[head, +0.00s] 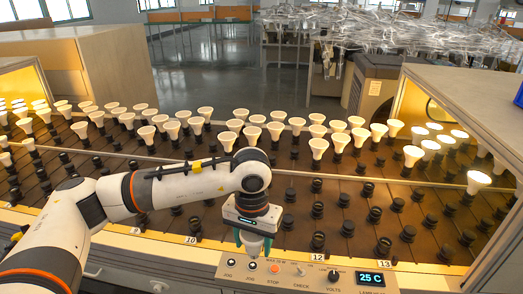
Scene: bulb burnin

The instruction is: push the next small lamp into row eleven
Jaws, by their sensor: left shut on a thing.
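My left gripper (254,243) points down over the front edge of the rack (335,212), between the labels 10 (191,240) and 12 (318,252). Its teal fingers are shut on a small pale thing, which I take to be a small lamp; it is mostly hidden between them. The label for row eleven is hidden behind the gripper. White lamps (319,147) stand upright in the back part of the rows. Several dark sockets (375,214) near the front are empty. My right gripper is not in view.
A control panel (310,278) with knobs and a display (370,279) reading 25 C lies just in front of the gripper. A lit box (455,105) stands over the right end of the rack, and a wooden cabinet (110,65) stands behind at left.

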